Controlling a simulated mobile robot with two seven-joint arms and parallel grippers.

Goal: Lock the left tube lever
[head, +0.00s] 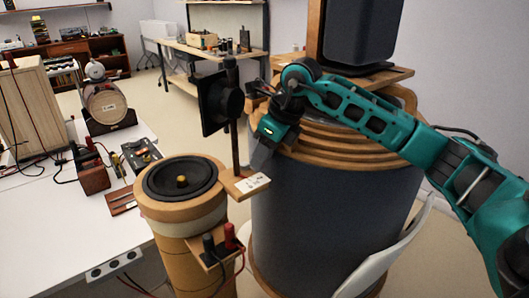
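A tan tube (170,224) stands upright at the lower middle, with a black speaker cone on its top. A small wooden block with black and red plugs (222,246) sits on its right side. I cannot clearly make out a lever on it. A larger dark drum (325,215) with stacked wooden rings stands to its right. My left gripper is out of view.
A black square device on an upright post (235,140) stands between the tube and my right gripper. A white table (55,235) at left holds a barrel-shaped device (106,102), small boxes and cables. A dark speaker (362,35) stands on the drum. Floor shows behind.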

